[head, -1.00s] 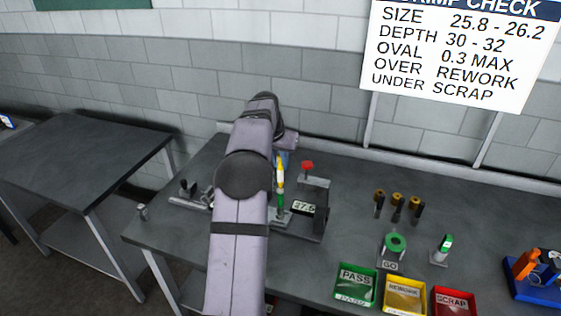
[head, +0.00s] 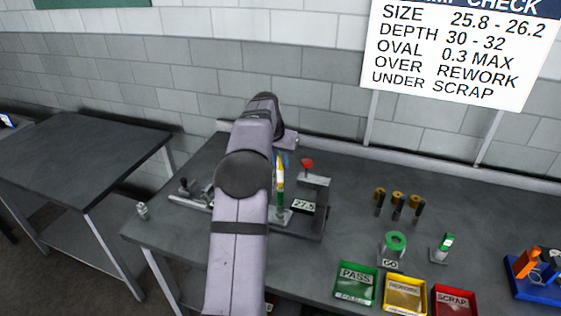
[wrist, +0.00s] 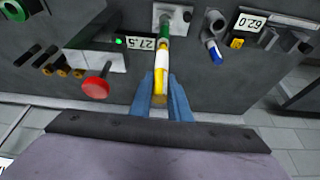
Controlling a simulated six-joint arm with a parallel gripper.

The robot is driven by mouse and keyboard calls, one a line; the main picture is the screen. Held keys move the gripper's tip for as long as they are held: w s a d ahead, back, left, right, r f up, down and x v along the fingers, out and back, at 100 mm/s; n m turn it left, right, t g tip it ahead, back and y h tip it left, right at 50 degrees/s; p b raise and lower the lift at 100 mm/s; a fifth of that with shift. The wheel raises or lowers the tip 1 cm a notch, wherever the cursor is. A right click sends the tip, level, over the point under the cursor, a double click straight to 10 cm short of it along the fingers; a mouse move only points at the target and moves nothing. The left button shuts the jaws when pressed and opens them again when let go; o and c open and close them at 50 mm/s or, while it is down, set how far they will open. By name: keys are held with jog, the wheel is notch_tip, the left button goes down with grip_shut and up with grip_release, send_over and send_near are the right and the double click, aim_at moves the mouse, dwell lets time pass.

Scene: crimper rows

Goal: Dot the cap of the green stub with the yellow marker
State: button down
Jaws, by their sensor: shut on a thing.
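My gripper (wrist: 163,98) has its two blue fingers shut on the yellow marker (wrist: 160,82), which has a white band along its body. The green stub (wrist: 164,43) stands on a small grey plate directly in line with the marker's far end. In the head view the marker (head: 280,174) is upright over the green stub (head: 280,198). The marker's end is at or very close to the stub's top; I cannot tell if they touch. My arm hides much of the gripper in the head view.
A gauge with a red knob (head: 307,163) and a 27.5 display (head: 303,206) stands just right of the stub. Brass-topped pieces (head: 398,198), a green ring (head: 396,242) and the PASS tray (head: 356,285) are farther right.

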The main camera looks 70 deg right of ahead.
dwell(0.4)
jog(key=shift+r+p, duration=3.4)
jog(key=shift+r, duration=0.1)
jog(key=w+a+f+n+t+y+b, duration=0.15)
jog(key=w+a+f+n, duration=0.25)
jog(key=w+a, duration=0.85)
jog(key=w+a+f+n+t+b, duration=0.2)
jog(key=w+a+f+n, duration=0.25)
jog(key=w+a, duration=0.85)
jog(key=w+a+f+n+y+b, duration=0.1)
jog(key=w+a+f+n, duration=0.15)
jog(key=a, duration=0.55)
jog(key=w+a+f+n+b, duration=0.1)
jog(key=w+a+n, duration=0.15)
jog(key=a, duration=0.55)
jog(key=s+a+f+n+t+y+b, duration=0.1)
jog(key=s+a+f+n, duration=0.15)
jog(key=a, duration=0.75)
jog(key=s+a+f+n+y+b, duration=0.1)
jog(key=s+a+f+n+b, duration=0.15)
jog(key=a, duration=0.75)
jog(key=shift+s+d+f+p, duration=0.1)
jog(key=shift+s+f+p, duration=0.1)
jog(key=shift+s+f, duration=0.5)
jog(key=shift+s+d+f+p, duration=0.15)
jog(key=shift+s+f, duration=0.1)
jog(key=shift+f, duration=0.75)
jog(key=shift+s+a+f+p, duration=0.1)
jog(key=shift+s+f+p, duration=0.1)
jog(key=shift+s+f, duration=0.5)
